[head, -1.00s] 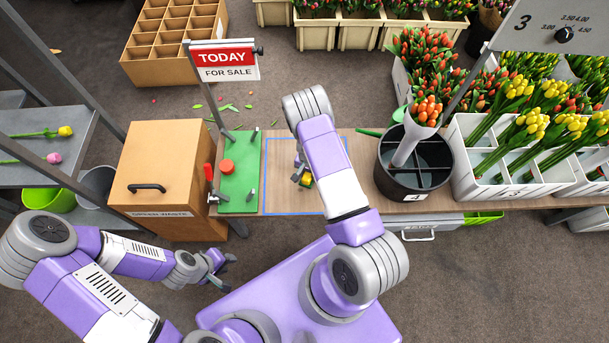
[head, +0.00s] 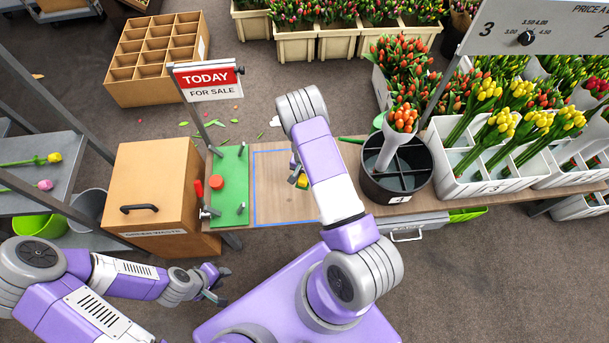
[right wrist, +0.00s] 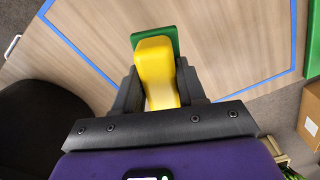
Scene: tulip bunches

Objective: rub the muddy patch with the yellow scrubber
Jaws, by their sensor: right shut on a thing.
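The yellow scrubber (right wrist: 157,70) is between the fingers of my right gripper (right wrist: 158,85), which is shut on it. A green pad shows at the scrubber's far end in the right wrist view. In the head view the scrubber (head: 302,181) is partly hidden by my right arm, over the wooden bench top inside the blue outline. I cannot tell whether the pad touches the wood. No muddy patch can be made out in either view; my arm and gripper cover part of the outlined area. My left gripper (head: 216,284) is away from the bench, low at the left, its fingers apart and empty.
A green board (head: 229,185) with a red knob and upright pegs lies left of the outlined area. A black divided bucket (head: 396,180) stands right of it. A sale sign (head: 207,82) rises behind. A wooden cabinet (head: 150,187) stands at the left.

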